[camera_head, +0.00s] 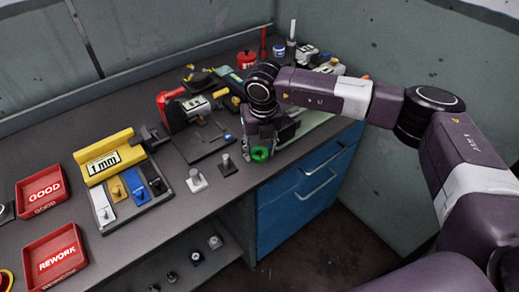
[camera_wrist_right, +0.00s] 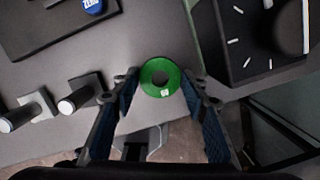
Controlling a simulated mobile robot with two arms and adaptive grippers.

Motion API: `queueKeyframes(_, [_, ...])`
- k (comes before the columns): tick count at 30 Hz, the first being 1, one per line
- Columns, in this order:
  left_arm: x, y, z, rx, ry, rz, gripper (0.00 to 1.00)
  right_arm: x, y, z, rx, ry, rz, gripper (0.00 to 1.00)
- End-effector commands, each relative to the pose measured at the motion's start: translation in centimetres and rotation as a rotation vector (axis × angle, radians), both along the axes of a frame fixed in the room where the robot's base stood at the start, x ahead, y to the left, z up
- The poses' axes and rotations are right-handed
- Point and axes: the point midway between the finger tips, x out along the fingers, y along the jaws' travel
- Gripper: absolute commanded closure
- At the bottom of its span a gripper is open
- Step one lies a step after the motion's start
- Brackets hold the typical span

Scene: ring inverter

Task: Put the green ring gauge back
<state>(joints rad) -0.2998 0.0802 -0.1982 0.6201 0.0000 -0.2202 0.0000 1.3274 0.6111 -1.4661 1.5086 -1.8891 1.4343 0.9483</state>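The green ring gauge (camera_head: 260,154) is at the front edge of the bench, below my right gripper (camera_head: 262,146). Two posts stand left of the ring, one on a light base (camera_head: 196,181) and one on a dark base (camera_head: 228,165); both are bare. My left gripper is not in view.
A dark plate (camera_head: 205,142) lies behind the posts. A yellow "1 mm" block (camera_head: 104,157) with coloured pieces stands at left. Red GOOD (camera_head: 42,190) and REWORK (camera_head: 57,256) trays are farther left. A dial device (camera_wrist_right: 255,40) is close to the right finger.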

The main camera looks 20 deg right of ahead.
Motion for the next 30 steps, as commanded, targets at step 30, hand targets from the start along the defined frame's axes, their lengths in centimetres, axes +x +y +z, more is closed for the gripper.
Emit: queueKeyframes(30, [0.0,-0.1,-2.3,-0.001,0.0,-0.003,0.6,-1.5,0.1,10.6,0.0,-0.003,0.0,0.47])
